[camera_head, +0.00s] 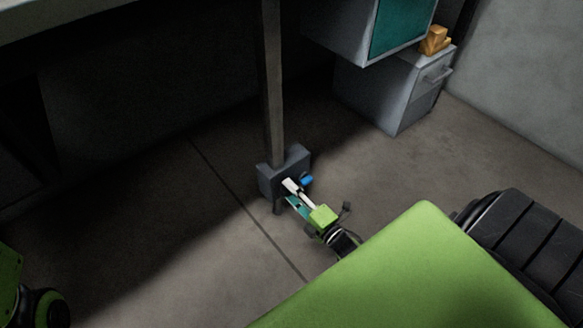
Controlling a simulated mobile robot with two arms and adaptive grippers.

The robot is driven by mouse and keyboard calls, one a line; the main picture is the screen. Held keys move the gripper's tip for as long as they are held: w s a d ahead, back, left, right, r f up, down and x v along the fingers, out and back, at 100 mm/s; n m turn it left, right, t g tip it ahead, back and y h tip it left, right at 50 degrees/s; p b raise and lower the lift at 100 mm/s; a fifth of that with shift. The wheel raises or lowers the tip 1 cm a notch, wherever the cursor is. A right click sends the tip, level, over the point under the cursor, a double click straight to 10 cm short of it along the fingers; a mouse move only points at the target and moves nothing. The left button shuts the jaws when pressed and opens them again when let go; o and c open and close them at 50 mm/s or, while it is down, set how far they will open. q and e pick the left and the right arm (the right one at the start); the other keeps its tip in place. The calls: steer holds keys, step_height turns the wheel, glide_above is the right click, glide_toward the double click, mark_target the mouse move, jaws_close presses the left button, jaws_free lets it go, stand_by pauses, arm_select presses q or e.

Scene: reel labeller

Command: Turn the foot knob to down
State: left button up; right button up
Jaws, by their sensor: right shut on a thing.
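The foot knob (306,180) is a small blue piece on the front of a dark grey foot box (274,184) at the bottom of a table leg. My right gripper (292,194) reaches the front of this box from the lower right. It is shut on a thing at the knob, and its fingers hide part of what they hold. The knob's exact turn position is too small to read. Of my left arm only a green and black part shows at the lower left edge; its gripper is out of the picture.
The table leg (271,85) rises from the box. A grey drawer cabinet (388,93) with an orange object (435,40) on top stands at the upper right. A grey and teal unit (368,28) hangs above it. The concrete floor (160,240) is clear around the box.

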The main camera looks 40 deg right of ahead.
steer(key=shift+s+f, duration=0.15)
steer(key=o, duration=0.9)
steer(key=shift+o, duration=1.1)
steer(key=s, duration=1.2)
steer(key=shift+d, duration=0.45)
